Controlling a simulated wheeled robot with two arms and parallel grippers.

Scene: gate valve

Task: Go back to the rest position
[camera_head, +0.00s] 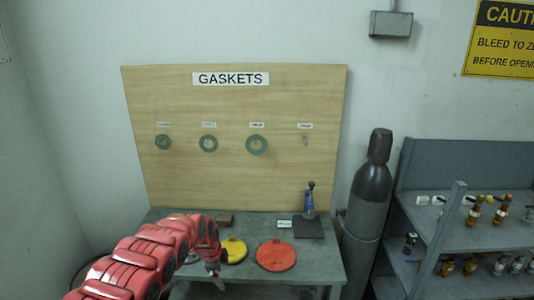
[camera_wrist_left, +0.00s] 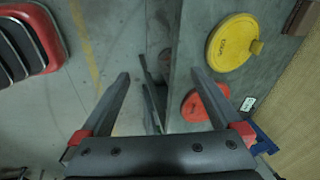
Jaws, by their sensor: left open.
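My left arm comes in from the lower left in the head view, red and segmented. Its gripper (camera_head: 219,278) is at the front edge of the grey bench (camera_head: 320,262), left of the yellow disc (camera_head: 235,250). In the left wrist view the two fingers of this gripper (camera_wrist_left: 170,85) are spread apart with nothing between them. Past the fingers that view shows the floor, the bench side, the yellow disc (camera_wrist_left: 232,42) and part of the red disc (camera_wrist_left: 195,106). My right gripper is in neither view.
A red disc (camera_head: 276,256) and a blue bottle-like item (camera_head: 309,202) on a dark plate stand on the bench. A gasket board (camera_head: 235,170) rises behind. A dark gas cylinder (camera_head: 370,190) and a shelf rack (camera_head: 470,245) with several fittings stand right. Floor lies open left of the bench.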

